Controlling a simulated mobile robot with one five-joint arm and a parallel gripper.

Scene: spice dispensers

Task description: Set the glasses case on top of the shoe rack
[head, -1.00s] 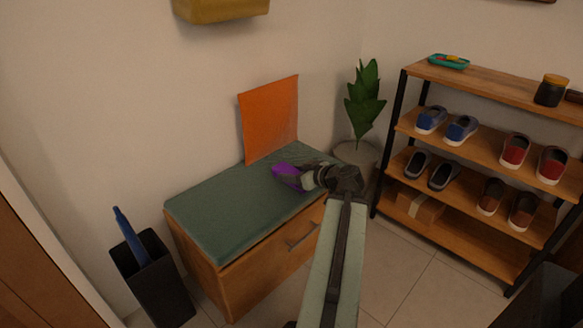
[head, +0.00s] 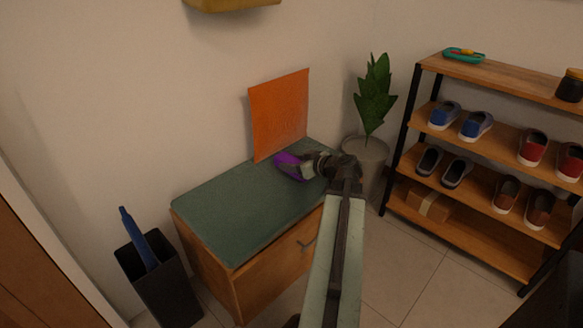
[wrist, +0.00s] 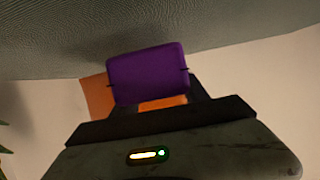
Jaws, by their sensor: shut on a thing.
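The purple glasses case (head: 288,166) is held at the end of my arm, over the right part of the green-cushioned bench. My gripper (head: 305,168) is shut on it. In the wrist view the purple case (wrist: 147,73) sits between the fingers of my gripper (wrist: 150,92), with the cushion surface behind it. The shoe rack (head: 490,75) stands to the right with several wooden shelves. Its top shelf holds a teal tray (head: 464,55) near the left end and a dark jar (head: 570,88) further right, with bare wood between them.
The bench (head: 225,215) has a drawer below, and an orange panel (head: 279,115) stands at its back. A potted plant (head: 374,95) stands between bench and rack. Shoes fill the rack's middle shelves. A black bin (head: 160,285) with a blue umbrella stands at left.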

